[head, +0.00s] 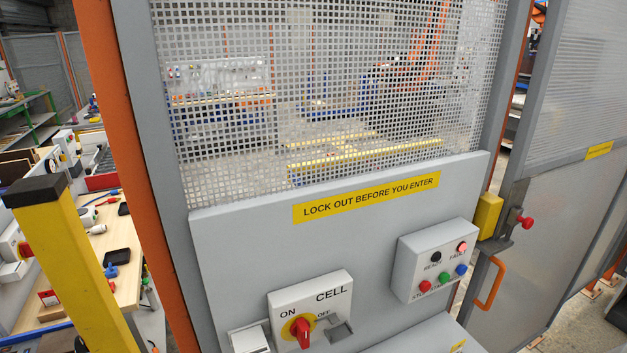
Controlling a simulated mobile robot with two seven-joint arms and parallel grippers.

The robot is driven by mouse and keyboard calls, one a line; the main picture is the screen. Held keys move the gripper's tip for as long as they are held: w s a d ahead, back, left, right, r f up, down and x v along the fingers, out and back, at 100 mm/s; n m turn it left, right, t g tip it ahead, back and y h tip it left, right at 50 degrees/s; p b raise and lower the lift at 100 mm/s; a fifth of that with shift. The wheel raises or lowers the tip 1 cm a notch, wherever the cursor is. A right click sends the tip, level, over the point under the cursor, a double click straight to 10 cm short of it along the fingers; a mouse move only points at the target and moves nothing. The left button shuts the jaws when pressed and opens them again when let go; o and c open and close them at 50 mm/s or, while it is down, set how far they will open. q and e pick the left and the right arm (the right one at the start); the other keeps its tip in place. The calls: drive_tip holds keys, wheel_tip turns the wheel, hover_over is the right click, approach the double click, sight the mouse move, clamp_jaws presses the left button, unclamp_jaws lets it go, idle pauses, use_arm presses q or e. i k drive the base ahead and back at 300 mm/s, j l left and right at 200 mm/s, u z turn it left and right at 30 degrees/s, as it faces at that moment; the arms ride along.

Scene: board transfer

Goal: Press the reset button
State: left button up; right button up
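A grey control box (434,268) is fixed on the grey fence panel, right of the middle. Its lower row has a red button (425,285), a green button (444,277) and a blue button (461,269). The labels under them are too small to read fully, so I cannot read which is reset. Above them are a dark ready lamp (436,257) and a fault lamp (462,247) that glows red. Neither of my grippers is in view.
A CELL isolator (302,331) with a red knob is at bottom centre, beside a small grey hasp. A gate with an orange handle (489,284), a yellow latch box (487,215) and a red knob stands right. A yellow post (72,270) and cluttered workbench are left.

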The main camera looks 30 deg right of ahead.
sight(461, 269)
drive_tip(key=z, duration=1.55)
